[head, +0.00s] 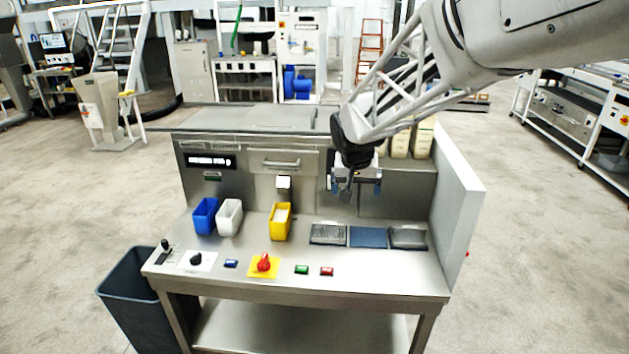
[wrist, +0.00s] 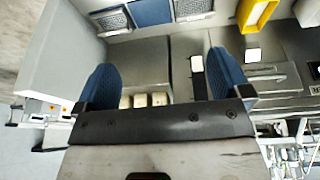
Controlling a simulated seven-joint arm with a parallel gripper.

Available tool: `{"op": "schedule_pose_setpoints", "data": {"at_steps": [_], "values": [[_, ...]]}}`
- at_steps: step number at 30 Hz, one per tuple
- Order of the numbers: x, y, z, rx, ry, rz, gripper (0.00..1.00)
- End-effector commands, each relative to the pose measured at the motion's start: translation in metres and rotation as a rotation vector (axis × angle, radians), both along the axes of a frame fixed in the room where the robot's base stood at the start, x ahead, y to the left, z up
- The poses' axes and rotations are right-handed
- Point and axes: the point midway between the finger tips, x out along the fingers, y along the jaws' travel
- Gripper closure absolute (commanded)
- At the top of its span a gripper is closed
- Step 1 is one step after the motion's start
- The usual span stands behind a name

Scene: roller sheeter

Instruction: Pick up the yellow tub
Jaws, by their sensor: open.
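The yellow tub (head: 279,233) stands upright on the steel worktop, near its middle, with something pale inside. It also shows at the top right edge of the wrist view (wrist: 246,20), partly cut off. My gripper (head: 357,188) hangs above the back of the worktop, to the right of the tub and apart from it. In the wrist view its two blue fingers (wrist: 165,78) are spread wide with nothing held between them.
A white tub (head: 229,219) and a blue tub (head: 204,217) stand left of the yellow one. Three flat trays (head: 368,237) lie to its right. A red knob on a yellow plate (head: 263,265) and buttons line the front. A side wall (head: 462,205) closes the right end.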

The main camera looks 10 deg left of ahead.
Motion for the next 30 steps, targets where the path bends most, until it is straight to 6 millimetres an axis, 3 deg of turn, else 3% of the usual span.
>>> {"op": "schedule_pose_setpoints", "data": {"at_steps": [3, 15, 30], "values": [[0.029, 0.024, -0.017, -0.001, -0.006, 0.005, 0.04], [0.110, 0.109, -0.078, 0.010, -0.033, 0.016, 0.04], [0.182, 0.220, -0.175, 0.031, -0.064, 0.035, 0.04]]}}
